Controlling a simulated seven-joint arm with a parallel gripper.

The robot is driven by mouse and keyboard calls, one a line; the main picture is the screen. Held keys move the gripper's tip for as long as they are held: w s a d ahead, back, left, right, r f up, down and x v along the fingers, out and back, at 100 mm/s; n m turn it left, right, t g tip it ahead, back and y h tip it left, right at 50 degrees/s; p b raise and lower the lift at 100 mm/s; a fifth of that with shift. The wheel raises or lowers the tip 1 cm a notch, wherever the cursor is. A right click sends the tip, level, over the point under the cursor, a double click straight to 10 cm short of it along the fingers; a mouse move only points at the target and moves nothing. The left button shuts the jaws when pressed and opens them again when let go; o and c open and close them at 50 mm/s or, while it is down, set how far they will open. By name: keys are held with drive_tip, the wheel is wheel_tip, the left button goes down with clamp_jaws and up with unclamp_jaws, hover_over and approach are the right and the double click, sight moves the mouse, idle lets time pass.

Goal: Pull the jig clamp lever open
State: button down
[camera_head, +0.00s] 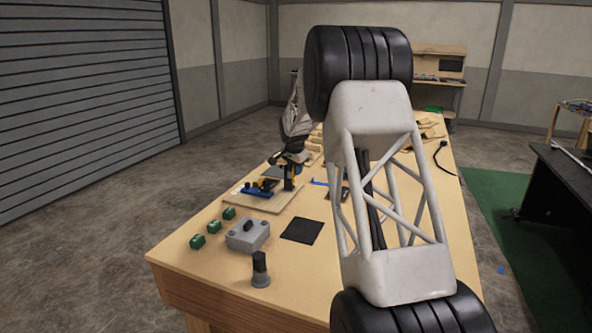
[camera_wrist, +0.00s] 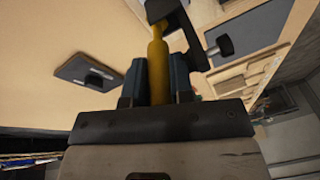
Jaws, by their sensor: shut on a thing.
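The clamp lever shows in the wrist view as a yellow handle (camera_wrist: 157,68) joined to a dark bracket (camera_wrist: 172,14) at its far end. My gripper (camera_wrist: 156,84) has one blue-grey finger on each side of the handle and is shut on it. In the head view, my gripper (camera_head: 287,168) is over the far part of a light wooden jig board (camera_head: 270,205) on the bench. A blue jig part (camera_head: 257,192) lies on that board. The lever's pivot and its exact angle are hard to make out.
On the bench (camera_head: 225,270) are green blocks (camera_head: 213,227), a grey box (camera_head: 247,236), a dark cylinder (camera_head: 260,268) and a flat black square (camera_head: 301,230). A black knob (camera_wrist: 221,46) sits near the clamp. The bench's near left corner is clear.

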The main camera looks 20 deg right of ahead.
drive_tip(key=shift+a, duration=0.15)
drive_tip(key=c, duration=1)
unclamp_jaws()
drive_tip(key=shift+r, duration=0.15)
drive_tip(key=d+v, duration=0.1)
drive_tip(key=v, duration=0.6)
drive_tip(key=shift+a+r, duration=0.25)
drive_tip(key=shift+a, duration=0.3)
drive_tip(key=shift+s, duration=0.1)
